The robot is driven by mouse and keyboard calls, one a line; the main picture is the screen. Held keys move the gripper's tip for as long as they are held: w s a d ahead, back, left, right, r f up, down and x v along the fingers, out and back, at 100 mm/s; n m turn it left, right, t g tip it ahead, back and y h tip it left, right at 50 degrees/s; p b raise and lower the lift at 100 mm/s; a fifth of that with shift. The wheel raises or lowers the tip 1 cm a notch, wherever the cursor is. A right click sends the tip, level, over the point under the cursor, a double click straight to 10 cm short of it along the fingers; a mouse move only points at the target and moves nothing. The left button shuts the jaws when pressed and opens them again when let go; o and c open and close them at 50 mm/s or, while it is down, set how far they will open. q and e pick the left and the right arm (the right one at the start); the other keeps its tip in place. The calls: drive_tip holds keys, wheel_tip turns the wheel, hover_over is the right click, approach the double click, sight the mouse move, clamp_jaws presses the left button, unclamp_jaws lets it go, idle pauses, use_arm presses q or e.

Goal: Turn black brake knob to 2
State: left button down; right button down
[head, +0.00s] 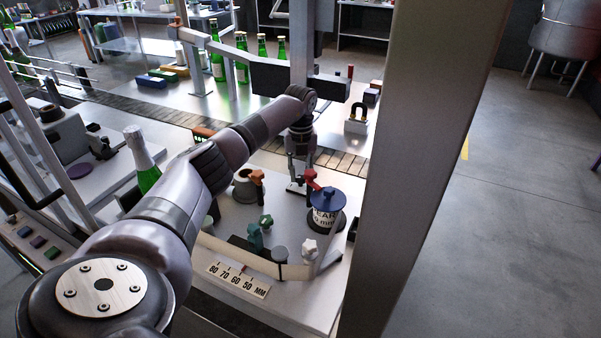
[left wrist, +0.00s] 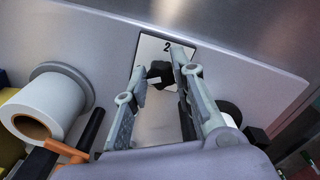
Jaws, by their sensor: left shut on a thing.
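The black brake knob (left wrist: 160,73) sits on a pale plate (left wrist: 150,47) on a metal panel in the left wrist view. A "2" is printed at the plate's top; other marks are covered. The knob's pointer direction cannot be made out. My left gripper (left wrist: 161,66) has one finger at each side of the knob and is shut on it. In the head view my left gripper (head: 298,172) points down beyond the red handle, and the knob cannot be made out there. My right gripper is in neither view.
In the head view, a blue-lidded tub (head: 327,203), green handles (head: 256,234) and a millimetre scale (head: 238,279) stand near the gripper. A foil-topped bottle (head: 143,165) stands left. A wide pillar (head: 425,130) blocks the right. A white roll (left wrist: 50,105) lies left in the wrist view.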

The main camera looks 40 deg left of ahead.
use_arm(q)
drive_tip(key=shift+m, duration=0.3)
drive_tip(key=m, duration=0.2)
drive_tip(key=shift+m, duration=0.4)
drive_tip(key=m, duration=0.3)
drive_tip(key=shift+w+m+b, duration=0.1)
drive_tip(key=shift+m+b, duration=0.2)
drive_tip(key=shift+b, duration=0.1)
drive_tip(key=m, duration=0.3)
drive_tip(key=shift+d+m, duration=0.15)
drive_tip(key=shift+m, duration=0.15)
drive_tip(key=m, duration=0.3)
drive_tip(key=shift+m+b, duration=0.3)
drive_tip(key=shift+m, duration=0.1)
drive_tip(key=m, duration=0.4)
drive_tip(key=shift+d, duration=0.1)
drive_tip(key=shift+r+m+b, duration=0.1)
drive_tip(key=shift+m+b, duration=0.2)
drive_tip(key=shift+m, duration=2.4)
